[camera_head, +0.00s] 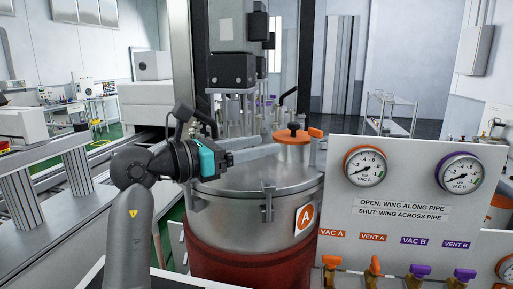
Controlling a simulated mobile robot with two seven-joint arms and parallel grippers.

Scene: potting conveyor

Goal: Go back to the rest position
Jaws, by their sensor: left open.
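My left arm rises from the bottom left, and its wrist with a teal band leads to my left gripper (228,157). The gripper points right, over the left part of the metal lid of vessel A (255,182). My right gripper is not in view.
An orange-topped fitting (291,134) stands on the lid. A white panel (400,210) at right carries two gauges, an orange-rimmed one (365,168) and a purple-rimmed one (459,174), above several valves. A dark column unit (231,70) stands behind the vessel. A trolley (388,112) is farther back.

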